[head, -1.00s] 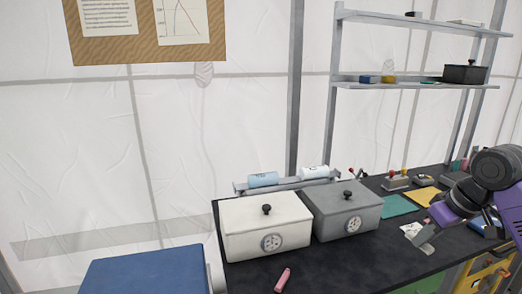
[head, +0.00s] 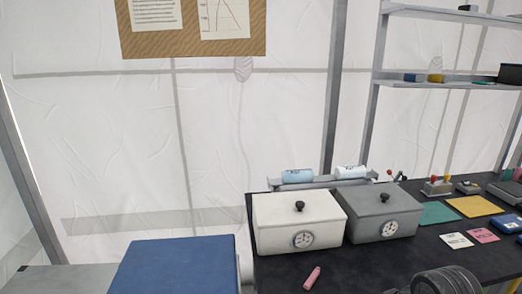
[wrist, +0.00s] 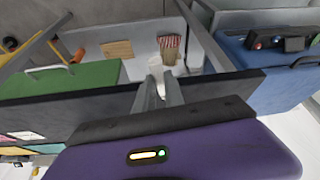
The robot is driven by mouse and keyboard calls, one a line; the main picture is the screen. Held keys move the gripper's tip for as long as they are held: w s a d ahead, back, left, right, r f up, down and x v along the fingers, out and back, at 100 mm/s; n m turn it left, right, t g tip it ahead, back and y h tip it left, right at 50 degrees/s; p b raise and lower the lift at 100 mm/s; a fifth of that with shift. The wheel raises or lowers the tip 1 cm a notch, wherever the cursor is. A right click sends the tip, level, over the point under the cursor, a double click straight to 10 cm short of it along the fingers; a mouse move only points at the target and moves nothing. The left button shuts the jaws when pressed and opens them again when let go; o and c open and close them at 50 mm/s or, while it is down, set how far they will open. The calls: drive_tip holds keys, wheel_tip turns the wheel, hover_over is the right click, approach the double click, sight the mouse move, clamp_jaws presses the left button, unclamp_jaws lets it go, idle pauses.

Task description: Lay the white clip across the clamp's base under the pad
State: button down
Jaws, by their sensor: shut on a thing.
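In the wrist view my gripper (wrist: 160,90) points away over the edge of a dark surface. Its two grey fingers are shut on a small white piece, the white clip (wrist: 157,74), of which only a little shows. In the head view the fingers and clip are out of sight. A small fixture with red and dark knobs (head: 397,176) stands at the back of the black bench, behind the grey box. It may be the clamp, but its base and pad are too small to make out.
The black bench (head: 355,268) carries a white box (head: 290,235) and a grey box (head: 372,228) with dials, a pink marker (head: 312,278), a green mat (head: 437,213) and a yellow mat (head: 474,206). Two cylinders (head: 298,175) lie on a rack behind. A blue-topped unit (head: 175,265) stands left.

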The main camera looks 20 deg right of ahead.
drive_tip(key=w+a+f+n, duration=0.1)
drive_tip(key=w+a+f, duration=0.1)
drive_tip(key=a+f, duration=1.2)
drive_tip(key=a, duration=0.4)
drive_tip(key=shift+w+a, duration=0.15)
drive_tip(key=shift+a, duration=0.05)
drive_tip(key=shift+d+f, duration=0.1)
